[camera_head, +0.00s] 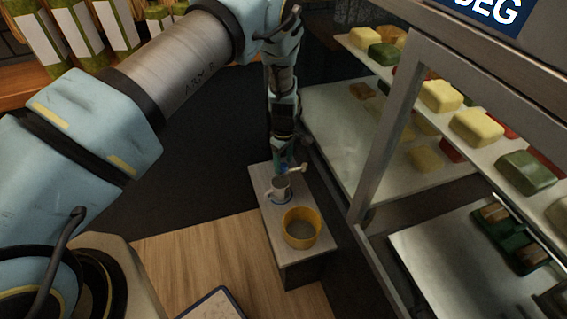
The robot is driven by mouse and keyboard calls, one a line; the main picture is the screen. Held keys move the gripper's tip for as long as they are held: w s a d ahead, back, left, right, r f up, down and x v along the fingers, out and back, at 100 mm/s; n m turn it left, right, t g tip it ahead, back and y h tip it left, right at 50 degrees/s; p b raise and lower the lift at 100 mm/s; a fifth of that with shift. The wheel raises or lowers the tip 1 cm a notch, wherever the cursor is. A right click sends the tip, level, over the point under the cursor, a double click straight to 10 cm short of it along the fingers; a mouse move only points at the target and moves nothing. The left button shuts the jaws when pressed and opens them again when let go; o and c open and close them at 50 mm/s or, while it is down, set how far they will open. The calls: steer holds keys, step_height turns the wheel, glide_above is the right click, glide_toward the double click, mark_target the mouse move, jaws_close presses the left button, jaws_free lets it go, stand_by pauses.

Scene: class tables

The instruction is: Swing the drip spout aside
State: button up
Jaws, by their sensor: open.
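The drip spout is most likely the small cream-coloured piece (297,169) just above a white mug at the far end of a narrow pale counter (285,264). My gripper (284,163) is at the end of my outstretched arm, right beside this piece. Its fingers are small and partly hidden by the arm, and I cannot tell whether they touch the piece. The jaws are open. The white mug (281,187) stands upright below, with a blue ring at its base.
A yellow round container (301,228) stands on the counter nearer to me. A metal-framed display rack (391,130) with several coloured blocks rises close on the right. Wooden floor (200,262) lies to the left, and a dark-edged board (213,305) is at the bottom.

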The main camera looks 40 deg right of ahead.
steer(key=shift+f, duration=0.95)
jaws_close()
